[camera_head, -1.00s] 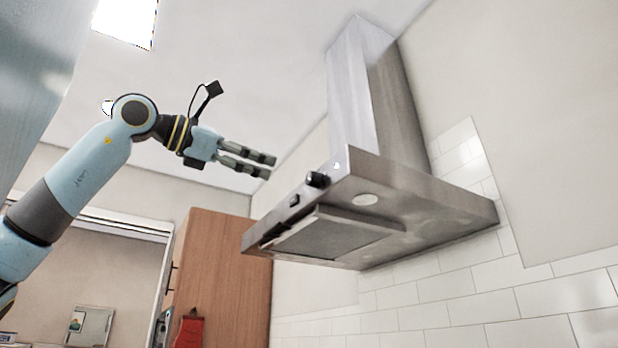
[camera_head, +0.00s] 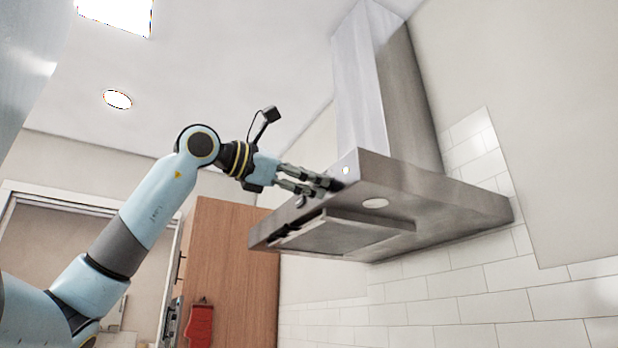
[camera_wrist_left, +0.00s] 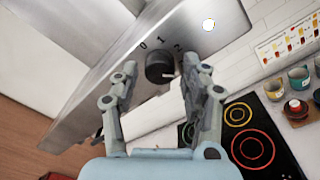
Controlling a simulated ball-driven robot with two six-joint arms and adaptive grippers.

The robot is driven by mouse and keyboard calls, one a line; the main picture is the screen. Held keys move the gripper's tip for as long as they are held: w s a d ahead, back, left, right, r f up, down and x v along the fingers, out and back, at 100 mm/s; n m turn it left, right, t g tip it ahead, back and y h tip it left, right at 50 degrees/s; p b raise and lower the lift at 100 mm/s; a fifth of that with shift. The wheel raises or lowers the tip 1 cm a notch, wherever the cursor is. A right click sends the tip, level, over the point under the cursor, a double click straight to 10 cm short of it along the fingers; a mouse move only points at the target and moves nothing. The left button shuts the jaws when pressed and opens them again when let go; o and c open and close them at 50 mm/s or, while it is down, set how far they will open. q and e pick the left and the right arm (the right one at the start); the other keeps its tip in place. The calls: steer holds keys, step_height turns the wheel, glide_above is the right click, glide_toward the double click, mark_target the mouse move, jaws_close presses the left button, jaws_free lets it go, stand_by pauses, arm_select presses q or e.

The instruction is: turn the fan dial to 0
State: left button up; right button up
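The fan dial (camera_wrist_left: 159,68) is a round black knob on the front panel of the steel range hood (camera_wrist_left: 105,88). The marks 0, 1 and 2 are printed along its upper side in the left wrist view. A small pale mark shows at the dial's lower right edge. My left gripper (camera_wrist_left: 157,72) is open, with one finger on each side of the dial; contact cannot be told. In the head view my left gripper (camera_head: 322,187) is at the hood's front panel (camera_head: 400,180), and its fingertips largely cover the dial. My right gripper is not in view.
A wooden cabinet (camera_head: 235,260) stands behind the hood.

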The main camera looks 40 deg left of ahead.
arm_select(q)
jaws_close()
steer(key=shift+n, duration=0.3)
steer(key=shift+a+r+n+g+h, duration=0.1)
steer(key=shift+n+g+h, duration=0.2)
steer(key=shift+n, duration=6)
steer(key=shift+a+n+g+h, duration=0.1)
steer(key=shift+n+h, duration=0.3)
steer(key=shift+n, duration=5.9)
